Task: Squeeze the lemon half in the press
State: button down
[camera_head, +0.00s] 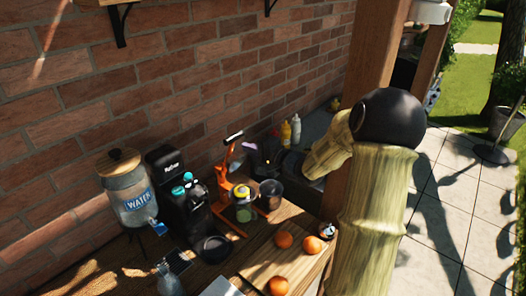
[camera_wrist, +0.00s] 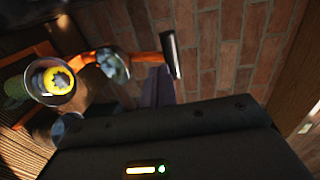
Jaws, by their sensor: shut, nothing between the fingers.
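The orange press (camera_head: 226,192) stands on the table by the brick wall. Its lever is raised, with a dark grip (camera_wrist: 172,54) at the end. The lemon half (camera_head: 242,192) shows as a yellow round in the press's cup; it also shows in the wrist view (camera_wrist: 55,81). The pressing head (camera_wrist: 112,66) is apart from it, swung aside. My gripper (camera_head: 250,147) is shut and empty, just right of the raised lever. In the wrist view its dark fingers (camera_wrist: 158,88) point toward the lever, with a gap to the grip. My arm hides some of the table.
A dark cup (camera_head: 270,194) stands right of the press. A black coffee machine (camera_head: 184,205) and a water dispenser (camera_head: 130,190) stand to the left. Several oranges (camera_head: 283,240) lie on and near a wooden board (camera_head: 262,262) in front. Sauce bottles (camera_head: 296,130) stand behind my arm.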

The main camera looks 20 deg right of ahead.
jog(key=shift+w+a+r+p, duration=0.15)
jog(key=shift+w+a, duration=0.15)
jog(key=shift+w, duration=0.3)
jog(key=shift+w+a+r+p, duration=0.15)
jog(key=shift+w+a, duration=0.15)
jog(key=shift+w, duration=0.25)
